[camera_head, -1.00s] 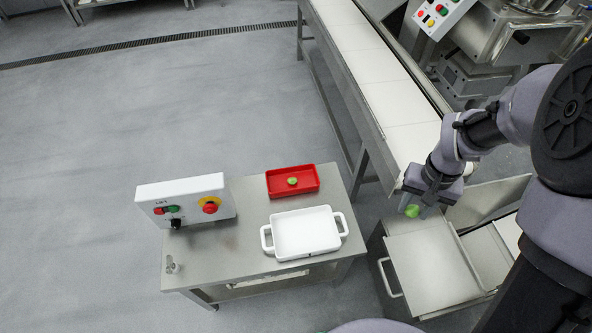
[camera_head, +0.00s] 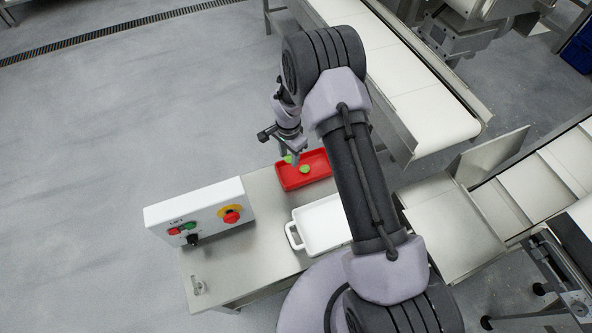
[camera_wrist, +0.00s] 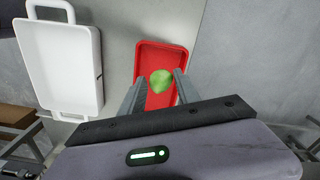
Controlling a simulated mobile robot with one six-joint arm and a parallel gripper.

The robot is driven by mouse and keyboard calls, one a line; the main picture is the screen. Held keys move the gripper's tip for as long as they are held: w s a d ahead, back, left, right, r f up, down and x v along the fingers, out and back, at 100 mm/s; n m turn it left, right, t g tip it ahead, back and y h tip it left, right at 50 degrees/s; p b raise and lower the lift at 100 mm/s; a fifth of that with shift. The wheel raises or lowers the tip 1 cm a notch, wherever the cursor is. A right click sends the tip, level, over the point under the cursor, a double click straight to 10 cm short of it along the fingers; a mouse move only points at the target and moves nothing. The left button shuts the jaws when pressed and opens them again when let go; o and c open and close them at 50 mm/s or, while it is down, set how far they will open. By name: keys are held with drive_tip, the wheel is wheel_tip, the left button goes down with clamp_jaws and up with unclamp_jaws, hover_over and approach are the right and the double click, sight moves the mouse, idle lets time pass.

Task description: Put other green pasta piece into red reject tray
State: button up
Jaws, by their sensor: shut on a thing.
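My gripper (camera_head: 288,157) is shut on a green pasta piece (camera_wrist: 161,81), which shows between the two fingers in the wrist view. The held piece is small and partly covered in the head view. The red reject tray (camera_head: 319,176) stands on the steel table; its rim also shows in the wrist view (camera_wrist: 177,48). My gripper is at the tray's left end, apparently above it; the exact height is hard to tell. Another green pasta piece (camera_head: 305,169) lies in the red tray in the head view. I cannot make it out separately in the wrist view.
A white tray with handles (camera_head: 318,228) stands close to the red tray, partly hidden by my arm. A control box (camera_head: 198,215) with buttons and a red stop knob is at the table's left. A white conveyor (camera_head: 405,90) runs behind.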

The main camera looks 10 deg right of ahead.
sight(289, 176)
wheel_tip(289, 176, down, 10)
drive_tip(key=b, duration=0.4)
drive_tip(key=shift+f, duration=0.2)
drive_tip(key=shift+a+f, duration=0.1)
drive_tip(key=shift+f, duration=0.05)
drive_tip(key=o, duration=1.3)
